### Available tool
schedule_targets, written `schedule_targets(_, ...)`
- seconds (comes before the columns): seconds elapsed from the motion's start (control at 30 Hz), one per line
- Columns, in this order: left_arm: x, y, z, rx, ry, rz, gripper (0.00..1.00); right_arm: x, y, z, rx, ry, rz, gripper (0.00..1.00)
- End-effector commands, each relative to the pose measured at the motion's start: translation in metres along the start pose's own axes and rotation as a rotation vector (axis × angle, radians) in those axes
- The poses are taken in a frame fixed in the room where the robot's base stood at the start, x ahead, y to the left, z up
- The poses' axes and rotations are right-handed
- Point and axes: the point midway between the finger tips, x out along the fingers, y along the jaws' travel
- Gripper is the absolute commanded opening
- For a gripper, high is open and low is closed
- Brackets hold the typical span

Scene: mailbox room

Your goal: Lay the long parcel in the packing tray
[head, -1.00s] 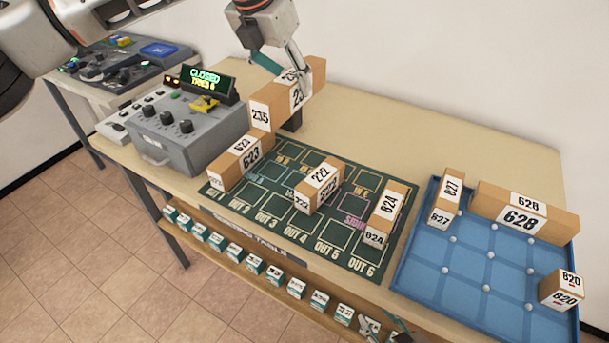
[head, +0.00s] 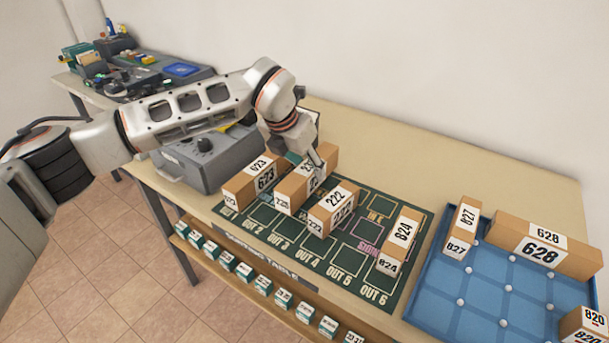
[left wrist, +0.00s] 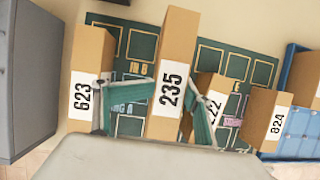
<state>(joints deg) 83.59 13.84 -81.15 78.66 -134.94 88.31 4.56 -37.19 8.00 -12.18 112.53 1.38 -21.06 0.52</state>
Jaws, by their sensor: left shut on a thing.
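My left gripper (head: 316,160) is shut on a long brown parcel labelled 235 (head: 290,190). In the left wrist view its teal fingers stand either side of the 235 parcel (left wrist: 173,45). The parcel is over the green sorting mat (head: 345,262), between parcel 623 (head: 240,186) and parcel 222 (head: 322,219); I cannot tell whether it touches the mat. The blue packing tray (head: 432,290) is at the right. It holds a long parcel 628 (head: 510,236) along its back edge, parcel 827 (head: 458,228) at its left and parcel 820 (head: 570,325) at its front right. My right gripper is not in view.
Parcel 824 (head: 404,232) stands on the mat between parcel 222 and the tray. A grey control box (head: 190,165) is left of the mat, partly behind my arm. Several small boxes line a lower shelf (head: 290,303). The table behind the mat (head: 400,155) is clear.

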Motion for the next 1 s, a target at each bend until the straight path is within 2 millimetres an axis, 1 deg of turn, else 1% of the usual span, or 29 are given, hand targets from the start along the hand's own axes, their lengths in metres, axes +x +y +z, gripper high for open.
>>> schedule_targets(0.1, 0.018, 0.0, -0.008, -0.001, 0.003, -0.003, 0.0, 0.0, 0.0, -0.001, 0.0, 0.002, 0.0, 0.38)
schedule_targets(0.2, 0.027, 0.001, -0.011, 0.0, 0.0, -0.001, 0.0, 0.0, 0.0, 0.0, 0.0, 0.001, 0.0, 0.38)
schedule_targets(0.53, 0.029, 0.001, -0.012, 0.0, 0.0, -0.001, 0.0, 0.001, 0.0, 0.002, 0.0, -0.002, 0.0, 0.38)
schedule_targets(0.57, 0.03, 0.001, -0.013, 0.0, 0.002, 0.0, 0.54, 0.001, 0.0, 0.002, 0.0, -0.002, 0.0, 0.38)
schedule_targets(0.6, 0.029, 0.001, -0.013, 0.0, 0.002, 0.0, 0.65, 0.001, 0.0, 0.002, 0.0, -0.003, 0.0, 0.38)
schedule_targets(0.63, 0.029, 0.001, -0.013, 0.0, 0.002, 0.0, 0.72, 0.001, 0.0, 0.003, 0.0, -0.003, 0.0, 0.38)
schedule_targets(0.67, 0.029, 0.001, -0.013, 0.0, 0.002, 0.0, 0.77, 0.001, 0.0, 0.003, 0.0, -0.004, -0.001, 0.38)
schedule_targets(1.0, 0.028, 0.001, -0.012, -0.001, 0.001, 0.0, 0.77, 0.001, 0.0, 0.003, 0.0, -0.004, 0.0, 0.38)
